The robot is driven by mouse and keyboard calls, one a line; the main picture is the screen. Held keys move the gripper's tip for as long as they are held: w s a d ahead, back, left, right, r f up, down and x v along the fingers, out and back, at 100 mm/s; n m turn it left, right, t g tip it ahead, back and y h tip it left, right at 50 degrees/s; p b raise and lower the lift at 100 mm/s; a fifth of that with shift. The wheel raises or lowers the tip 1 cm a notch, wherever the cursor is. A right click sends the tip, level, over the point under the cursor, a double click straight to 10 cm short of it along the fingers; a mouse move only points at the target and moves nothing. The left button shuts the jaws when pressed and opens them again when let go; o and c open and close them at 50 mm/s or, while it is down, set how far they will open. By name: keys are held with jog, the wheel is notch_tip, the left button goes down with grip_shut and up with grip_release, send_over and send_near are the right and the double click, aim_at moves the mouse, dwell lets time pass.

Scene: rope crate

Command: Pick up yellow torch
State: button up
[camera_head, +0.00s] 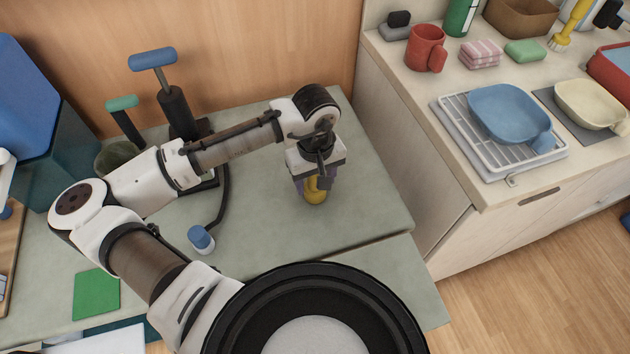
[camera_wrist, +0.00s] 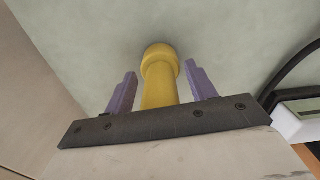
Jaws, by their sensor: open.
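The yellow torch (camera_wrist: 160,80) lies on the grey-green table, between the two purple fingers of my gripper (camera_wrist: 161,88) in the wrist view. A gap shows on each side of it, so the fingers are open and apart from it. In the head view my gripper (camera_head: 313,187) points down over the torch (camera_head: 314,193), near the right part of the table. My wrist and fingers hide most of the torch there.
The table (camera_head: 350,215) is clear around the gripper. A pump with a blue handle (camera_head: 153,58) stands at the back, its hose ending in a blue-capped piece (camera_head: 201,239). A green square (camera_head: 96,294) lies front left. A kitchen counter (camera_head: 410,75) with dishes rises at the right.

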jog(key=c, duration=0.9)
jog(key=shift+r, duration=0.1)
jog(key=shift+c, duration=0.2)
notch_tip(320, 180, up, 20)
